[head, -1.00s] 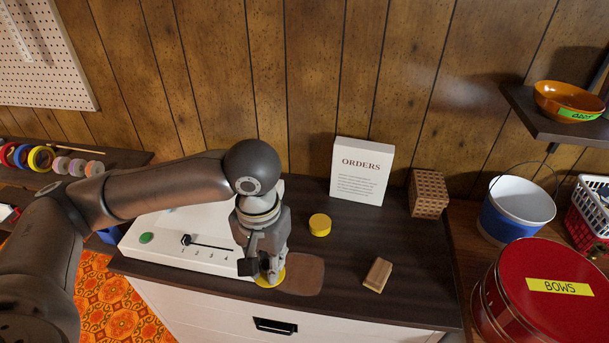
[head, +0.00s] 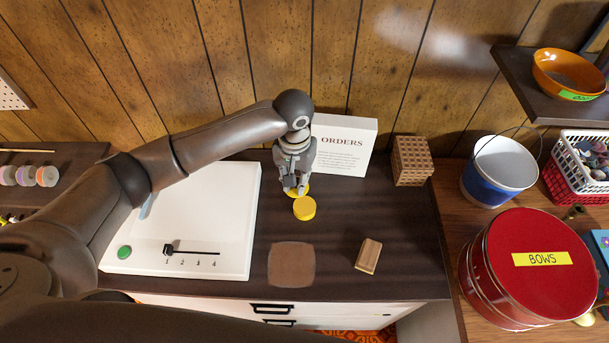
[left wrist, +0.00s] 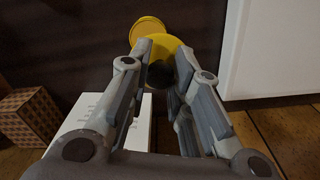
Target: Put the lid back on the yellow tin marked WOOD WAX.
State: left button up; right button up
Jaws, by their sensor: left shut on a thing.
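The yellow tin (head: 304,209) stands on the dark brown worktop; its marking cannot be read from here. It also shows in the left wrist view (left wrist: 148,34). My left gripper (head: 296,188) points down just behind the tin and is shut on the yellow lid (head: 305,189). In the left wrist view the lid (left wrist: 174,45) shows between the fingers (left wrist: 163,55), with a dark round part beneath them, and it overlaps the tin's edge in the picture. I cannot tell whether lid and tin touch. My right gripper is not in view.
The ORDERS sign (head: 346,146) stands close behind my left gripper. A white panel with a slider (head: 200,220) lies left. A brown patch (head: 292,264) and a wooden block (head: 368,256) lie in front. A lattice box (head: 411,161) stands right. Worktop around the tin is mostly clear.

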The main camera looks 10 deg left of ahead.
pick_arm(q)
jog(key=f, duration=0.1)
jog(key=d+f+p, duration=0.1)
jog(key=w+f+p, duration=0.1)
jog(key=shift+d+m, duration=0.35)
jog(key=shift+m, duration=0.05)
jog(key=shift+w+d+f, duration=0.1)
jog(key=shift+f, duration=0.45)
jog(key=b, duration=0.5)
send_over(304, 206)
notch_tip(304, 206, down, 4)
jog(key=shift+f, duration=0.15)
jog(key=shift+w+d+f+b, duration=0.1)
jog(key=shift+f+b, duration=0.4)
jog(key=shift+f, duration=0.55)
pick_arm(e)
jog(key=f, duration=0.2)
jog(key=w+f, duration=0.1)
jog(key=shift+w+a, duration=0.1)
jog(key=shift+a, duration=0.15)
pick_arm(q)
jog(key=shift+p, duration=0.4)
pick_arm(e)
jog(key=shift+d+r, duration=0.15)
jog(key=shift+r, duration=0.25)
pick_arm(q)
jog(key=shift+p, duration=0.5)
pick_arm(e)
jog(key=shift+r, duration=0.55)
